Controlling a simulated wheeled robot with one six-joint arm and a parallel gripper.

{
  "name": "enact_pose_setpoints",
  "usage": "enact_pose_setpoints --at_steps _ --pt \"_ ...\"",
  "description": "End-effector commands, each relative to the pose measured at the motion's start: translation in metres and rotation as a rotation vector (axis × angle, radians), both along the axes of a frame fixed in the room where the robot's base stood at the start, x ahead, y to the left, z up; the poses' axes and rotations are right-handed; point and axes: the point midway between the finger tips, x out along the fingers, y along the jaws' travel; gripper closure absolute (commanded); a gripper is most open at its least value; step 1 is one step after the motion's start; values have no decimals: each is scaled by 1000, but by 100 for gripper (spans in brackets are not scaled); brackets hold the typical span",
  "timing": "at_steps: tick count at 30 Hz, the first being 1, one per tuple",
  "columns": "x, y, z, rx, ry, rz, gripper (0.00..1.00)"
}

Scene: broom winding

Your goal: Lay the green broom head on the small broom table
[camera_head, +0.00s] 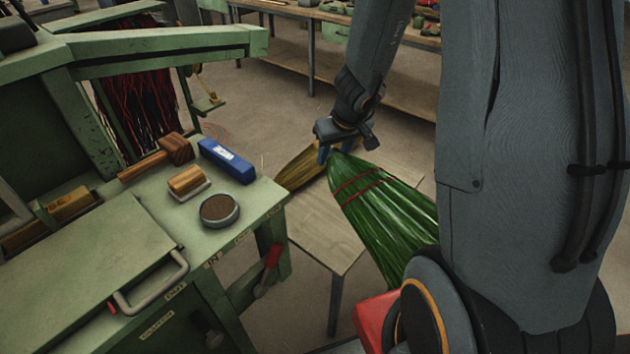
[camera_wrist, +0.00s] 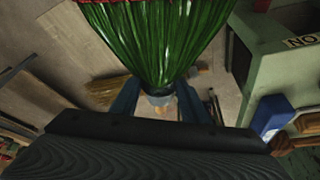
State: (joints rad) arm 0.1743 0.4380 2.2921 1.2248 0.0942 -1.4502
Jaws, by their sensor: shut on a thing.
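My gripper (camera_head: 324,153) is shut on the neck of the green broom head (camera_head: 375,205). The green bristles fan out toward the lower right in the head view, with red stitching near the neck and the lower end hidden behind my arm. In the wrist view the green broom head (camera_wrist: 160,40) fills the top, its neck between my two fingers (camera_wrist: 160,100). The small broom table (camera_head: 318,240) has a pale wooden top and lies below and left of the green bristles. The broom head looks held above it; the exact gap cannot be told.
A straw-coloured broom head (camera_head: 302,168) lies at the table's far left side. The green machine bench (camera_head: 240,215) stands close on the left, with a blue box (camera_head: 226,160), a round tin (camera_head: 219,210) and wooden tools. A long workbench (camera_head: 400,75) is behind.

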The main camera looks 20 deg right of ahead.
Motion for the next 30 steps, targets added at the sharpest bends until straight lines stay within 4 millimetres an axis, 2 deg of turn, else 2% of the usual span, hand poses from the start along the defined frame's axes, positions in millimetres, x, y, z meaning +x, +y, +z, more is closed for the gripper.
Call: enact_pose_setpoints --at_steps 5,9,15,21,30 --pt "26 18 -47 -11 12 365 90" --pt "40 35 -90 -18 16 769 90" --pt "41 44 -134 -11 11 1232 90" --pt "36 42 -153 2 6 1443 90" --pt "34 42 -198 5 5 1462 90"
